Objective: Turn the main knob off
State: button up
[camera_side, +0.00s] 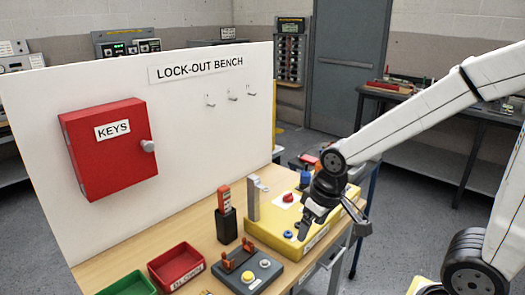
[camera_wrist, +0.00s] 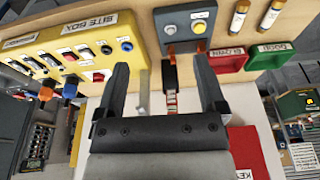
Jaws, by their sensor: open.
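The yellow site box (camera_side: 262,232) stands on the bench below my gripper (camera_side: 331,216). It also fills the upper left of the wrist view (camera_wrist: 75,28). A red knob on a white plate (camera_side: 288,198) sits on its top and shows in the wrist view (camera_wrist: 98,77). A blue knob (camera_side: 288,234) is nearer the box's front edge, close to one finger. Which control is the main knob I cannot tell, as the small labels are unreadable. My gripper is open and empty, its fingers (camera_wrist: 162,70) wide apart. My gripper hides part of the box top in the side view.
A metal bracket (camera_side: 253,197) rises at the box's left end. Beside it stand a black holder (camera_side: 226,226) with a red tool and a grey two-button box (camera_side: 248,279). Red (camera_side: 176,268) and green bins lie further left. A white panel (camera_side: 190,120) with a red key cabinet (camera_side: 108,150) stands behind.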

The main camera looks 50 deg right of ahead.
jog(key=w, duration=0.1)
jog(key=m+g, duration=0.3)
jog(key=m, duration=1.5)
send_over(289, 194)
jog(key=shift+w+f, duration=0.1)
jog(key=shift+f, duration=3.25)
jog(key=shift+f, duration=0.15)
jog(key=shift+f, duration=3.7)
